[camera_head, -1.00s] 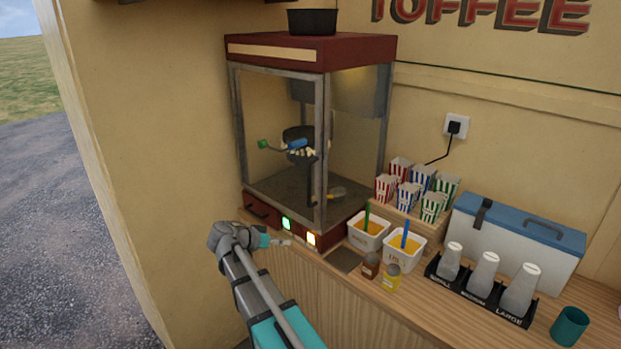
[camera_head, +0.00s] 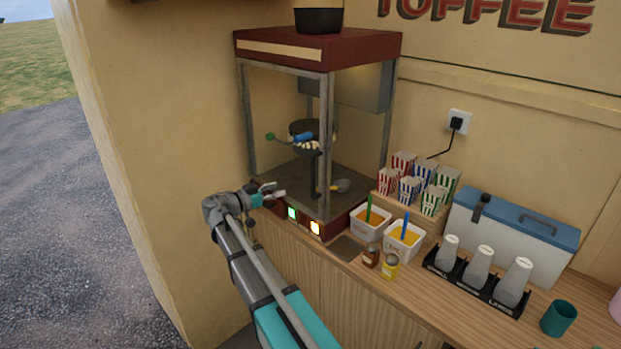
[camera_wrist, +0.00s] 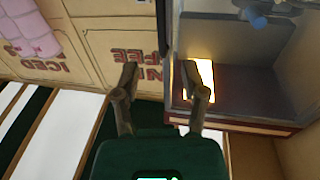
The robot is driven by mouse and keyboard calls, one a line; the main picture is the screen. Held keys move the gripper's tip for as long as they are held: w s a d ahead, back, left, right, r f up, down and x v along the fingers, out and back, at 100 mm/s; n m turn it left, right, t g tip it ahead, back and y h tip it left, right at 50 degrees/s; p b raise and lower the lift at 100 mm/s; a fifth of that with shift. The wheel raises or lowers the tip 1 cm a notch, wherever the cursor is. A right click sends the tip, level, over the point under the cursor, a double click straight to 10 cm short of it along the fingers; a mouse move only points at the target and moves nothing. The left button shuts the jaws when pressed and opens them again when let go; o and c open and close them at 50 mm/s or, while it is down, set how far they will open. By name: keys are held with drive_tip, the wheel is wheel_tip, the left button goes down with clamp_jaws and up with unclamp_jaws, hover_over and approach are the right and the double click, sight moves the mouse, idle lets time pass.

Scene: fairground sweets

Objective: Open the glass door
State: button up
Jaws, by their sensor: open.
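The popcorn machine (camera_head: 318,46) stands on the counter with a dark red top and base and grey metal posts. Its glass front (camera_head: 285,115) looks closed in the head view; the clear pane is hard to make out. My gripper (camera_head: 277,192) is at the lower left of this front, just above the red base and left of the green lit button (camera_head: 292,213). In the wrist view my gripper (camera_wrist: 166,80) is open, with a dark upright bar (camera_wrist: 164,40) between or beyond its fingers. I cannot tell whether they touch it.
White tubs (camera_head: 370,224), small bottles (camera_head: 390,267), striped popcorn boxes (camera_head: 410,188), a cup rack (camera_head: 470,284) and a cool box (camera_head: 510,232) stand to the right. A wall (camera_head: 165,150) is close on the left.

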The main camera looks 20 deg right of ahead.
sight(312, 178)
drive_tip(key=shift+d, duration=0.1)
drive_tip(key=d, duration=0.4)
drive_tip(key=w+d, duration=0.1)
drive_tip(key=d, duration=0.4)
drive_tip(key=w+d, duration=0.1)
drive_tip(key=d, duration=0.3)
drive_tip(key=shift+d, duration=0.2)
clamp_jaws()
drive_tip(key=shift+a, duration=0.25)
drive_tip(key=shift+d, duration=0.2)
